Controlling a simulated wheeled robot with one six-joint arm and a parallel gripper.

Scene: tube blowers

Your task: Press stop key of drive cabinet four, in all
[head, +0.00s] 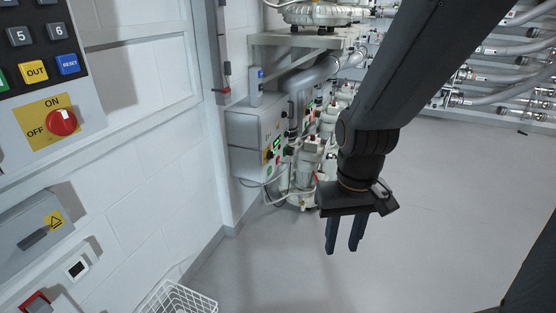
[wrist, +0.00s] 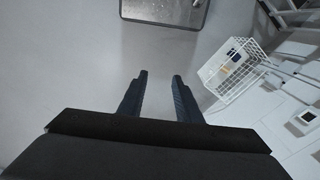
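A light grey drive cabinet (head: 245,140) hangs on the wall in the head view, left of my arm. Its front carries a small green-lit display (head: 277,143), a red and yellow knob and small coloured keys. The key labels and cabinet number are too small to read. More cabinet fronts show partly behind it, and I cannot tell which is number four. My gripper (head: 343,249) points down, right of and nearer than the cabinet, and touches nothing. In the wrist view my gripper (wrist: 160,76) has two dark fingers apart, with bare floor between them.
A keypad panel (head: 85,97) with a red ON/OFF knob (head: 61,122) is at the near left. A white wire basket (head: 178,301) stands below and holds small items in the wrist view. Pumps and pipes (head: 310,165) crowd behind the cabinet.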

